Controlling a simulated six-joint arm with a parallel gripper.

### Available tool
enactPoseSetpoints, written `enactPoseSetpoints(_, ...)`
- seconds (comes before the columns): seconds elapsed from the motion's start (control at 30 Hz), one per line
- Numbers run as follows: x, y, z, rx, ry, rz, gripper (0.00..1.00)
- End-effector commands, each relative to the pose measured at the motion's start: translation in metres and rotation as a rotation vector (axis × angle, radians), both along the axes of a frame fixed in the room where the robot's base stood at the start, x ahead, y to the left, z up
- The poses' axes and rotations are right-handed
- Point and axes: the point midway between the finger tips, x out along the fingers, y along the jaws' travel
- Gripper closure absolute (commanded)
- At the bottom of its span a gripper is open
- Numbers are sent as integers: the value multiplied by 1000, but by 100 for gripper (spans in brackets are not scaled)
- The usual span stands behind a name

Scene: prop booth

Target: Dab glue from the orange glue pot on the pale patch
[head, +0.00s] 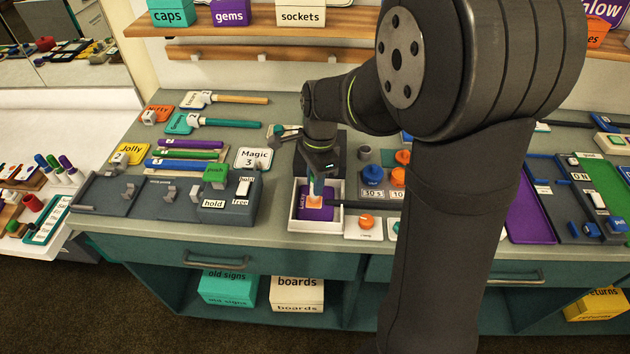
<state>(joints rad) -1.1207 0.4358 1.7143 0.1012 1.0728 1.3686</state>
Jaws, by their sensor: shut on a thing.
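My gripper (319,172) points down over a white-rimmed tray (296,217) on the bench. It is shut on a slim light-blue tool (318,187), whose lower end is over or on a pale orange patch (315,202). I cannot tell whether it touches. The patch is on a purple sign (317,214) lying in the tray. A round orange thing (403,157) to the right may be the orange glue pot; my arm stands close by it, and its contents are not clear.
A blue knob (373,174) and a small grey cup (364,153) stand right of the tray. A white plate with an orange knob (366,221) is at its front right. A grey switch panel (150,200) is to the left. My arm hides much of the bench's right middle.

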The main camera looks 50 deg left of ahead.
Motion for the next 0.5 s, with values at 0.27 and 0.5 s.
enactPoseSetpoints(0.27,-3,-3,0,1,0,0,100)
enactPoseSetpoints(0.5,-7,-7,0,1,0,0,100)
